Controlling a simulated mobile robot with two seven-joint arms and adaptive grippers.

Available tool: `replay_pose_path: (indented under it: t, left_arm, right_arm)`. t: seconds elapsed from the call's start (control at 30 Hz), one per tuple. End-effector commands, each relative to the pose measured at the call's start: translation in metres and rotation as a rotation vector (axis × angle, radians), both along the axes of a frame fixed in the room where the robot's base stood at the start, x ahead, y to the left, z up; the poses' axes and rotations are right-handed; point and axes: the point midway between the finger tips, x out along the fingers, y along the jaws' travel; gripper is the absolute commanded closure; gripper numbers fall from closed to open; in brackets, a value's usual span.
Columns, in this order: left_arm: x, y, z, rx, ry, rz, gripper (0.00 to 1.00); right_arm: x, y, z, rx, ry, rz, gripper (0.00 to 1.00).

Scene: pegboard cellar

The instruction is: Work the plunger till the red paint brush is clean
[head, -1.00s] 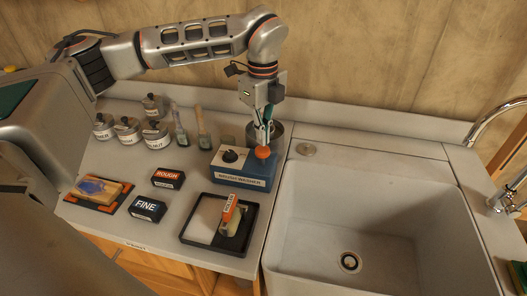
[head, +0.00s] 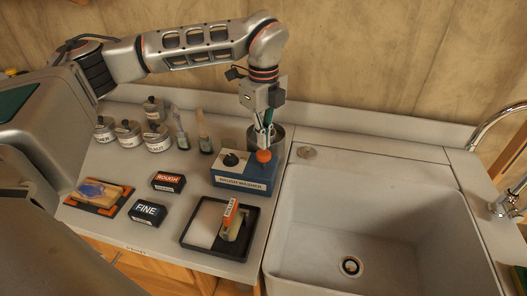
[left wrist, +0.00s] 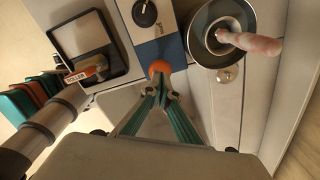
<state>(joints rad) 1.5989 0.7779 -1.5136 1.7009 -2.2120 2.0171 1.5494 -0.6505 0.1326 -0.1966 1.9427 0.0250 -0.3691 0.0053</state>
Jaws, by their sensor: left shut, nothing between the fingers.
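The brush washer (head: 241,179) is a blue and white box with a black dial on the counter, left of the sink. Its orange plunger knob (head: 263,156) sits at the right end of the box; it also shows in the left wrist view (left wrist: 160,68). My left gripper (head: 264,143) points down with its fingers shut and empty, tips at the knob and seemingly touching it. A metal pot (head: 278,134) stands behind the washer. In the left wrist view a pinkish-red brush handle (left wrist: 256,43) sticks up out of the pot; its bristles are hidden. My right gripper is not in view.
A black tray (head: 187,240) with an orange-handled roller lies in front of the washer. ROUGH (head: 168,182) and FINE (head: 148,212) blocks lie left of it. The sink (head: 375,215) is empty, with a tap at right.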

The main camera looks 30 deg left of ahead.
Motion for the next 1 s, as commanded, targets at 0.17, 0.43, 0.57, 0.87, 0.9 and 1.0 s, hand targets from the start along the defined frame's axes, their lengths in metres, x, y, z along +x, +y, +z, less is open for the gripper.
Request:
replay_pose_path:
  t: [0.17, 0.43, 0.57, 0.87, 0.9, 1.0]
  left_arm:
    - [0.000, 0.000, 0.000, 0.000, 0.000, 0.000, 1.00]
    - [0.000, 0.000, -0.002, 0.000, 0.000, 0.000, 1.00]
    - [0.000, 0.000, -0.008, 0.000, 0.000, 0.000, 1.00]
    - [0.000, 0.000, -0.025, 0.000, 0.000, 0.000, 1.00]
    - [0.000, 0.000, -0.027, 0.000, 0.000, 0.000, 1.00]
    - [0.000, 0.000, -0.032, 0.000, 0.000, 0.000, 1.00]
  right_arm:
    - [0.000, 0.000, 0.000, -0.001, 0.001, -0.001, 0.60]
    - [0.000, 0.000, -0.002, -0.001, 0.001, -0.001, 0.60]
    - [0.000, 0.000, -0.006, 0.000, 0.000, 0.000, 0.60]
    - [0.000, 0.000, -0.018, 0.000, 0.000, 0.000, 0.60]
    - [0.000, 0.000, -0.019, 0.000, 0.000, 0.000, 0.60]
    - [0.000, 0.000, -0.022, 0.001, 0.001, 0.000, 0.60]
